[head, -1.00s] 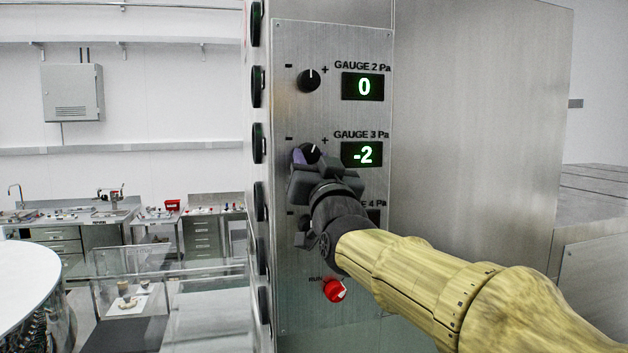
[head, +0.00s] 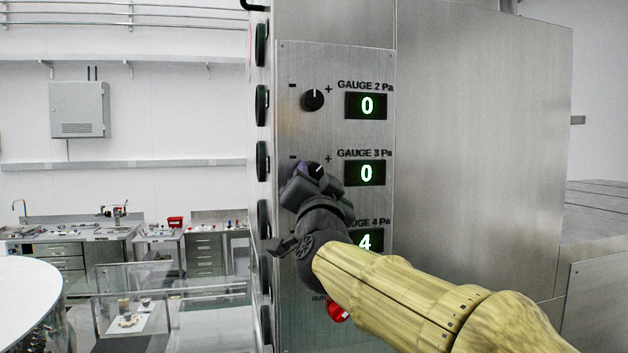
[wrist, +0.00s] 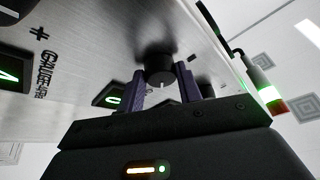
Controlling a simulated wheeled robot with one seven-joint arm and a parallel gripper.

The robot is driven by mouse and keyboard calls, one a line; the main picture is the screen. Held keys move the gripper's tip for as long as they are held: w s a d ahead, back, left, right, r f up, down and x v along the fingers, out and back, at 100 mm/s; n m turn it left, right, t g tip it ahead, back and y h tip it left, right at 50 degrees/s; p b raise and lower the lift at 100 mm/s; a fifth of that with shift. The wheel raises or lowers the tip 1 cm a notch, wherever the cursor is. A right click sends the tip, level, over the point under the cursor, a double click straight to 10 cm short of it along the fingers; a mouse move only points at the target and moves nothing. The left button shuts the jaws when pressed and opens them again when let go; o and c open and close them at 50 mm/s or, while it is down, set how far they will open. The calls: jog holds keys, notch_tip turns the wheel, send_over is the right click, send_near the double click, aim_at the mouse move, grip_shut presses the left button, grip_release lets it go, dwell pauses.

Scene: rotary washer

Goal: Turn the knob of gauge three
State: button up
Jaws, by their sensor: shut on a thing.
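The black knob of gauge three (head: 316,170) shows only in part in the head view, behind my gripper. Its display (head: 365,173) reads 0. My gripper (head: 307,171) is at this knob, and its dark body covers much of it. In the wrist view the round black knob (wrist: 160,68), with a white mark on its edge, lies between the two purple fingers of my gripper (wrist: 161,88). The fingers are shut on it from both sides.
The knob of gauge two (head: 312,99) is above, with its display (head: 366,106) at 0. The gauge four display (head: 364,241) reads 4, partly behind my arm. A red run knob (head: 338,311) is below, partly hidden.

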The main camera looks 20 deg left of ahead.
jog(key=o, duration=1)
jog(key=b+v, duration=0.7)
jog(key=v, duration=1)
jog(key=shift+s+f+b, duration=0.1)
jog(key=shift+s+b, duration=0.05)
jog(key=shift+b, duration=0.15)
jog(key=shift+f, duration=0.1)
